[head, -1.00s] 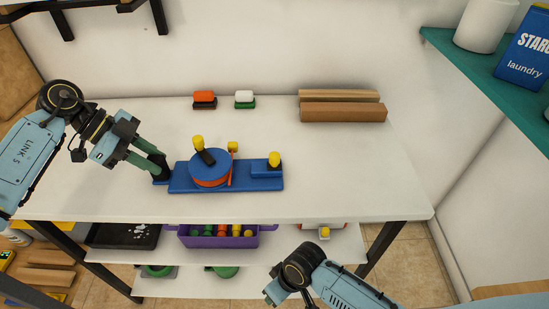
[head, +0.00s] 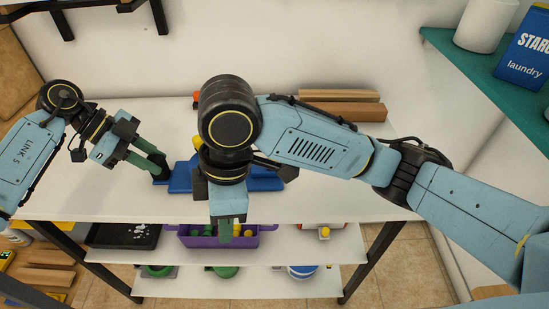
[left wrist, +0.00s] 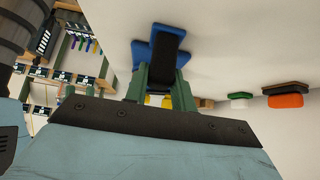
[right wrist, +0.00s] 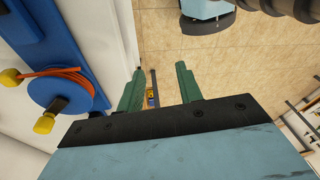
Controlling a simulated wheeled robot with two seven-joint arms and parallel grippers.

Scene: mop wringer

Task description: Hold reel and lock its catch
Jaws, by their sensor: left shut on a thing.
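The blue base (head: 180,181) lies on the white table, mostly covered by my right arm in the head view. Its reel (right wrist: 62,92), wound with orange cord (right wrist: 75,76), shows in the right wrist view with a dark crank arm and a yellow knob (right wrist: 43,125). Another yellow knob (right wrist: 10,77) sits beside it. I cannot make out the catch's state. My left gripper (head: 160,167) is shut on the black handle (left wrist: 162,50) at the base's left end. My right gripper (head: 228,236) is open and empty, pointing down near the table's front edge, apart from the reel.
Wooden blocks (head: 340,112) lie at the back of the table (head: 110,205). An orange brush (left wrist: 286,100) and a white-and-green one (left wrist: 240,100) are also at the back. A purple bin (head: 265,237) stands on the shelf below. The table's left part is clear.

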